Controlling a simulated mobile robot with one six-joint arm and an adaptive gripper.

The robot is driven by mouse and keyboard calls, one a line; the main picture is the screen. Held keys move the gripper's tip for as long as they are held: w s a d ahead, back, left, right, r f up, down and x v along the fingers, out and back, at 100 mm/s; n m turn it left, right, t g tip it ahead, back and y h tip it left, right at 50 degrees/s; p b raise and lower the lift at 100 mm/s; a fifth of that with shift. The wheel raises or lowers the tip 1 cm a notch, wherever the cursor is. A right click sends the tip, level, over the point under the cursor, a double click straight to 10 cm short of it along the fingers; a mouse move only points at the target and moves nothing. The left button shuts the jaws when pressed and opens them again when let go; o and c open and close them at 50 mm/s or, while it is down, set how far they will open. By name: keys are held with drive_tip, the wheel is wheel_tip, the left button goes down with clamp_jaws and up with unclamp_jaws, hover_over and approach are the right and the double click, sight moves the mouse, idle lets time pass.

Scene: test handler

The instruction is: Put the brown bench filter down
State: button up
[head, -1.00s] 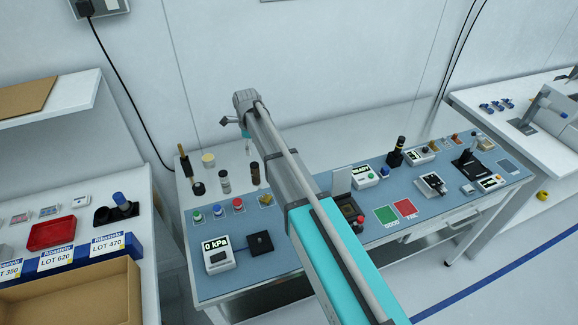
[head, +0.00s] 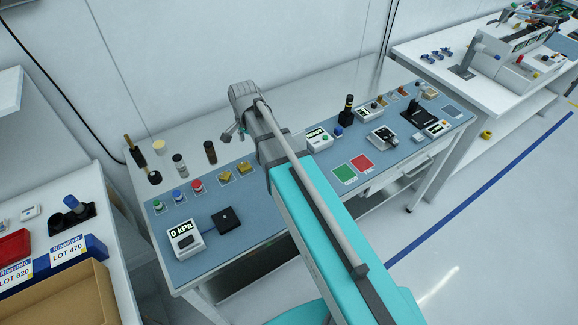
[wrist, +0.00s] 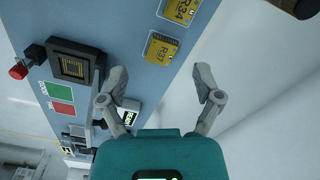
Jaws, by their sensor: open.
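A dark brown cylinder (head: 210,153), which I take to be the brown bench filter, stands upright on the white rear strip of the bench. A brown round object, probably the same one, is cut off at the top right corner of the wrist view (wrist: 302,7). My gripper (wrist: 160,98) is open, with nothing between its fingers. In the head view my gripper (head: 235,131) is over the bench, to the right of the brown cylinder and apart from it.
Yellow chips (wrist: 160,48) lie on the blue mat (head: 265,212). A black socket (wrist: 75,67) with a red-knobbed lever sits nearby. A grey-capped bottle (head: 179,164) stands left of the brown cylinder. A pressure gauge (head: 185,239) sits at the front left. Green (head: 344,174) and red (head: 362,163) pads lie right.

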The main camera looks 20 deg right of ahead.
drive_tip(key=s+d+n, duration=0.9)
drive_tip(key=s+n, duration=0.1)
drive_tip(key=s, duration=0.3)
drive_tip(key=shift+s, duration=0.15)
idle(0.7)
